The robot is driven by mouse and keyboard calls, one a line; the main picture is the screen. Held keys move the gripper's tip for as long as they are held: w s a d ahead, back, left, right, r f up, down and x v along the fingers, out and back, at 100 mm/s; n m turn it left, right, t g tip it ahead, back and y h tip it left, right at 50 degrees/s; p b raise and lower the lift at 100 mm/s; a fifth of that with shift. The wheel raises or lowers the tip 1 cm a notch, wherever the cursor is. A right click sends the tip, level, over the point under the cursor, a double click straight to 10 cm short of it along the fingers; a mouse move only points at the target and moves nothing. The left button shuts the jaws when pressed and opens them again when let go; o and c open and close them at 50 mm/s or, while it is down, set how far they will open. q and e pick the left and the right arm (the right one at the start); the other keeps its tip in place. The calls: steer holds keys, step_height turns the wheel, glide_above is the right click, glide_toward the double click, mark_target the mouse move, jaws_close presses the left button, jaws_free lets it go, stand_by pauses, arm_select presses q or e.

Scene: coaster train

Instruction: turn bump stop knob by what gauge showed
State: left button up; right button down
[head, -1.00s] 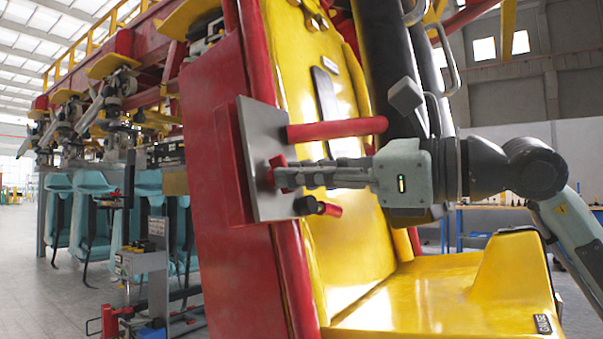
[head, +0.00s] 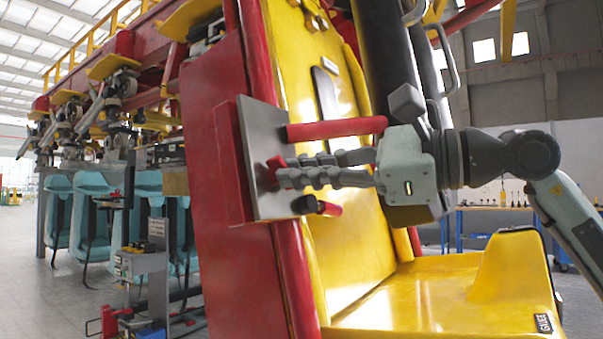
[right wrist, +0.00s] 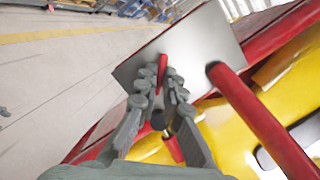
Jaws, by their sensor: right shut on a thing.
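A red knob (head: 275,174) sticks out of a grey metal plate (head: 262,135) on the side of the red and yellow train car. My right gripper (head: 287,171) reaches in from the right and is shut on this knob. In the right wrist view the knob (right wrist: 162,66) shows as a narrow red piece between the two fingertips, close to the plate (right wrist: 200,50). The fingers hide part of it. No gauge dial can be made out. My left gripper is not in view.
A red bar (head: 335,129) juts from the plate just above my fingers. A shorter red handle with a black end (head: 318,207) is just below them. The yellow seat (head: 420,300) lies beneath my arm. Teal seats (head: 92,220) stand farther back at left.

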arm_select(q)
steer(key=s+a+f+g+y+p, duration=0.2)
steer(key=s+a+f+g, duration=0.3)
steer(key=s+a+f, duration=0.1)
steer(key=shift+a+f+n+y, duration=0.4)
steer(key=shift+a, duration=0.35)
arm_select(e)
steer(key=shift+w+r+n+g+h, duration=0.1)
steer(key=shift+n+g+h, duration=0.25)
steer(key=shift+n, duration=1.8)
steer(key=shift+r+n+g+h, duration=0.1)
steer(key=shift+n+g+h, duration=0.25)
steer(key=shift+n, duration=1.75)
steer(key=shift+w+r+n+g+h, duration=0.15)
steer(key=shift+n+g, duration=0.25)
steer(key=shift+n, duration=1.75)
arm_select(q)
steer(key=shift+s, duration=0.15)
arm_select(e)
steer(key=shift+s, duration=0.1)
steer(key=c, duration=1.7)
jaws_free()
steer(key=shift+d, duration=0.15)
steer(key=v, duration=1.2)
steer(key=shift+r, duration=0.1)
